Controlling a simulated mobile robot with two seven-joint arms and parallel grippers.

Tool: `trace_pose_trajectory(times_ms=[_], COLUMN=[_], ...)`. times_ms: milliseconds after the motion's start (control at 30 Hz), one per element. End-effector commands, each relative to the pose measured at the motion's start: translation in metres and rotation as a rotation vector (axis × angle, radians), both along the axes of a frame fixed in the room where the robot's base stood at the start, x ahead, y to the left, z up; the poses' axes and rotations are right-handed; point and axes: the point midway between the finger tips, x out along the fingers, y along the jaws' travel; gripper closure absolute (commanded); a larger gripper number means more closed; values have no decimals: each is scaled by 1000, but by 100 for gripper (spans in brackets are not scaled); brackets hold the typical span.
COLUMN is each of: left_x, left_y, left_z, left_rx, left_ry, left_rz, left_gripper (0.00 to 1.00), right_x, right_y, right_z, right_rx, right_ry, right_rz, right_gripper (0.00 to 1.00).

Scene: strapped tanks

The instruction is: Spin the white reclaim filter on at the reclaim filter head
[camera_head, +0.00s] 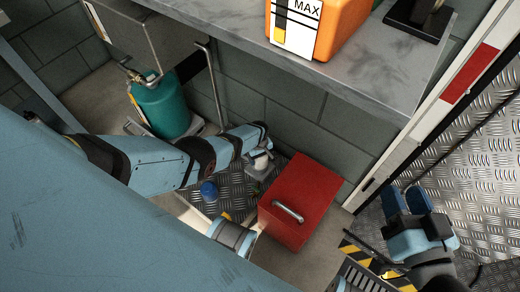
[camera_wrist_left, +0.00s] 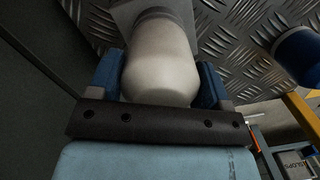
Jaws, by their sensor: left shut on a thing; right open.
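The white reclaim filter (camera_head: 261,161) is held by my left gripper (camera_wrist_left: 160,78). In the left wrist view the filter (camera_wrist_left: 162,66) sits between the two blue fingers, which are shut on it from both sides. Its far end meets a grey square block (camera_wrist_left: 118,14), which looks like the filter head; the block also shows in the head view (camera_head: 254,174). The joint is partly hidden, so I cannot tell whether the filter is threaded on. My right gripper (camera_head: 407,200) is open and empty at the lower right, well away from the filter.
A blue cylinder (camera_head: 209,191) stands on tread plate near the filter, also in the left wrist view (camera_wrist_left: 300,52). A red box (camera_head: 300,190) with a handle is right of it. A green tank (camera_head: 160,105) stands behind. A grey shelf (camera_head: 370,70) overhangs, bearing an orange container (camera_head: 340,20).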

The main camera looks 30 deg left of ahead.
Motion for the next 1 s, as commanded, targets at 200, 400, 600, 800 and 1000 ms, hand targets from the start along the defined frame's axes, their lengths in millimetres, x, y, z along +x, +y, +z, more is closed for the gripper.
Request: trace_pose_trajectory(times_ms=[200,400,600,800,1000], left_x=[0,0,-1,-1,0], left_y=[0,0,0,0,0], left_z=[0,-1,0,0,-1], left_rx=[0,0,0,-1,1], left_ry=[0,0,2,1,1], left_rz=[-18,-265,-402,-401,-572], left_gripper=[66,66,66,66,66], right_x=[0,0,0,0,0], right_y=[0,0,0,0,0], right_z=[0,-3,-4,-4,-6], right_rx=[0,0,0,0,0], right_ry=[0,0,0,0,0], right_rz=[0,0,0,0,0], right_gripper=[56,56,56,56,56])
